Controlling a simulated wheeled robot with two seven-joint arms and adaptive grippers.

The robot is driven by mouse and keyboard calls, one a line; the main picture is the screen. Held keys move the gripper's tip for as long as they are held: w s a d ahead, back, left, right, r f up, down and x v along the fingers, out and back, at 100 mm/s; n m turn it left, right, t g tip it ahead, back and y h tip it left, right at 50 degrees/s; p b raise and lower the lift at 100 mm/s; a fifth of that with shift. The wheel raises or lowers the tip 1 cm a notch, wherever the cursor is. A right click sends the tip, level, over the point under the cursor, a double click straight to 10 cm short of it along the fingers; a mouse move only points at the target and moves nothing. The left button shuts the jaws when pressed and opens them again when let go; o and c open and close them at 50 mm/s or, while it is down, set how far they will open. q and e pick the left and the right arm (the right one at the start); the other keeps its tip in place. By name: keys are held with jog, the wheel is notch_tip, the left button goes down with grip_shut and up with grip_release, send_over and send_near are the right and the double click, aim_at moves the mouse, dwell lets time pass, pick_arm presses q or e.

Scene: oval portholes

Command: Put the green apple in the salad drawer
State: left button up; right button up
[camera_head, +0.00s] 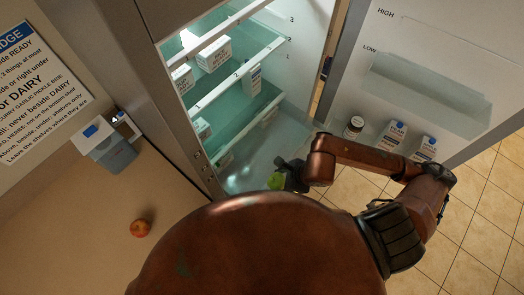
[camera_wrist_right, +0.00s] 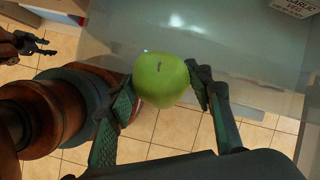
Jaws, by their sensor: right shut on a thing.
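The green apple (camera_head: 277,181) is between the fingers of my right gripper (camera_head: 286,177), in front of the open fridge's lower part. In the right wrist view the apple (camera_wrist_right: 161,79) sits between both fingertips of my right gripper (camera_wrist_right: 163,88), which is shut on it. A pale translucent panel (camera_head: 252,160) lies low in the fridge beyond the apple; I cannot tell whether it is the salad drawer's front or a shelf. It also spreads behind the apple in the wrist view (camera_wrist_right: 245,50). My left gripper (camera_wrist_right: 32,43) shows small at the wrist view's upper left; its opening is unclear.
Glass shelves (camera_head: 238,72) hold several cartons. The open door (camera_head: 440,60) at right carries a jar (camera_head: 354,127) and cartons (camera_head: 394,135).

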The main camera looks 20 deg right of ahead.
jog(key=w+d+f, duration=0.1)
jog(key=w+f, duration=0.2)
jog(key=w, duration=0.1)
jog(key=w+d+f+p, duration=0.1)
jog(key=w+d+f, duration=0.1)
jog(key=w, duration=0.2)
jog(key=w+d+f, duration=0.2)
jog(key=w+f, duration=0.1)
jog(key=w, duration=0.1)
jog(key=shift+f+p, duration=0.35)
jog(key=shift+w+d+f, duration=0.1)
jog(key=shift+w+f, duration=0.25)
jog(key=shift+f, duration=0.05)
notch_tip(320, 180, down, 3)
jog(key=shift+w+p, duration=0.1)
jog(key=shift+p, duration=0.25)
jog(key=shift+f, duration=0.2)
jog(key=shift+f, duration=0.1)
jog(key=o, duration=1.2)
jog(key=shift+o, duration=0.2)
